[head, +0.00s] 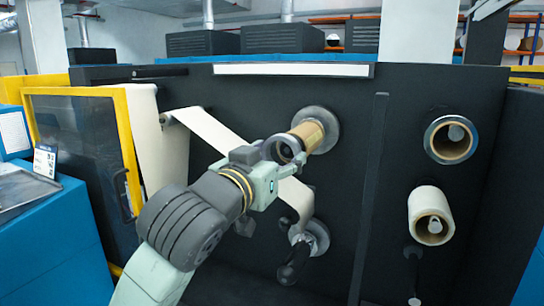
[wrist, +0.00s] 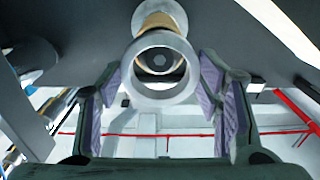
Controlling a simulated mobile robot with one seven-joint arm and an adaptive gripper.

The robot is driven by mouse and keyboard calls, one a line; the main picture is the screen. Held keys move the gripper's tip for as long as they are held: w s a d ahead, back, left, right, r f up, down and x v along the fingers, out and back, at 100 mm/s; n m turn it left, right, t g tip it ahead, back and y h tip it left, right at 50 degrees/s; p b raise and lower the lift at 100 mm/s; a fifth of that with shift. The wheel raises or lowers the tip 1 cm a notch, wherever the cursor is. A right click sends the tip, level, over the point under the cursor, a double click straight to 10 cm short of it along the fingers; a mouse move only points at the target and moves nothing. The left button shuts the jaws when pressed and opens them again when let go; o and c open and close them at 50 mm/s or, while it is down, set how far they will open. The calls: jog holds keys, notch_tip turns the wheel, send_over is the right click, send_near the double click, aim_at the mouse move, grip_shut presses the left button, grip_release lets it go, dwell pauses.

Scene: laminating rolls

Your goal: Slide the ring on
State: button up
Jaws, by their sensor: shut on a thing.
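A silver-grey ring (head: 269,150) is held upright in my gripper (head: 286,163), at the near end of a brown cardboard core (head: 306,134). The core sticks out from a round metal flange (head: 326,128) on the dark machine wall. In the wrist view, my gripper's purple-padded fingers (wrist: 164,88) stand on either side of the ring (wrist: 164,93). The core (wrist: 160,22) shows behind the ring, and a grey shaft end (wrist: 159,61) shows through its opening. The ring looks roughly lined up with the core. I cannot tell whether they touch.
A white web (head: 212,130) runs from the upper left behind my gripper to a lower roller (head: 313,238). Two more rolls (head: 451,139) (head: 431,214) stick out at the right. A yellow-framed door (head: 128,150) stands at the left.

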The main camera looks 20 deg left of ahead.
aim_at(287, 151)
jog(key=shift+w+d+r+p, duration=0.1)
jog(key=shift+w+p, duration=1.05)
jog(key=shift+w, duration=1.1)
jog(key=shift+c, duration=0.6)
jog(key=shift+s+f+b, duration=0.2)
jog(key=shift+b, duration=0.15)
jog(key=shift+c, duration=0.6)
jog(key=shift+s+r, duration=0.1)
jog(key=shift+s, duration=0.2)
jog(key=o, duration=1.5)
